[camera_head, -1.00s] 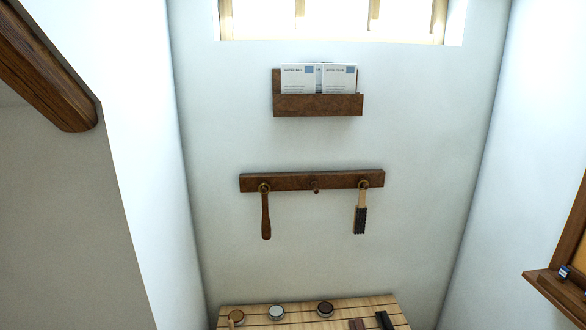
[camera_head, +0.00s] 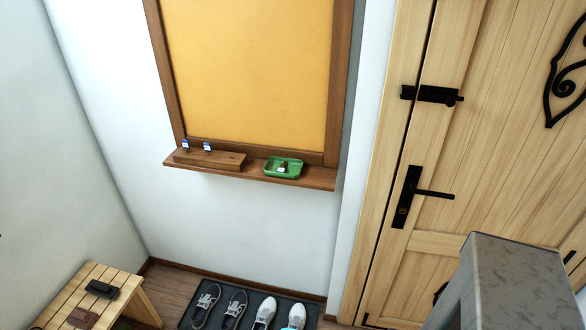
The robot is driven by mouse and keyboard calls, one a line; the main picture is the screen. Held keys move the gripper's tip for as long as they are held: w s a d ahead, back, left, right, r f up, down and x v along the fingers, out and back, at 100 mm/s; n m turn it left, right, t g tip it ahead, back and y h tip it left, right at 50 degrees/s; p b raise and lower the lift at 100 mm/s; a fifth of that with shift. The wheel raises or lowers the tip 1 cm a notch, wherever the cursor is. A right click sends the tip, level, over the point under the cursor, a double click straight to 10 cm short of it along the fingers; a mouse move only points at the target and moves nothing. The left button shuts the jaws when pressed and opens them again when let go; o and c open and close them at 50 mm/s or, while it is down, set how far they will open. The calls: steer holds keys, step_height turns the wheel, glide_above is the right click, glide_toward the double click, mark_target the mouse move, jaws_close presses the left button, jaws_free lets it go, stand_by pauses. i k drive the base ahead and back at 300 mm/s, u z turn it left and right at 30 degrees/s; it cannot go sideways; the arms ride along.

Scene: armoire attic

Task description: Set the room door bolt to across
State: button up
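The room door (camera_head: 480,130) is light wood planks with black iron fittings, at the right of the head view. A black bolt (camera_head: 438,95) is mounted high near the door's left edge. Its left end meets a black piece (camera_head: 407,92) at the frame side. A small knob shows at its right end. I cannot tell for sure whether the bar reaches across the gap. A black lever handle (camera_head: 420,196) sits below the bolt. My gripper is not in view.
A shelf (camera_head: 318,178) under a yellow board holds a green tray (camera_head: 276,167) and a wooden block (camera_head: 210,159). Shoes stand on a dark mat (camera_head: 190,315) below. A slatted bench (camera_head: 120,292) is at lower left. A grey block-like form (camera_head: 510,280) covers the door's lower right.

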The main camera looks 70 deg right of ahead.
mark_target(449, 100)
steer(key=u, duration=0.7)
steer(key=k, duration=0.15)
steer(key=z, duration=2.4)
steer(key=k, duration=0.9)
steer(key=u, duration=0.2)
steer(key=i, duration=0.65)
steer(key=z, duration=0.05)
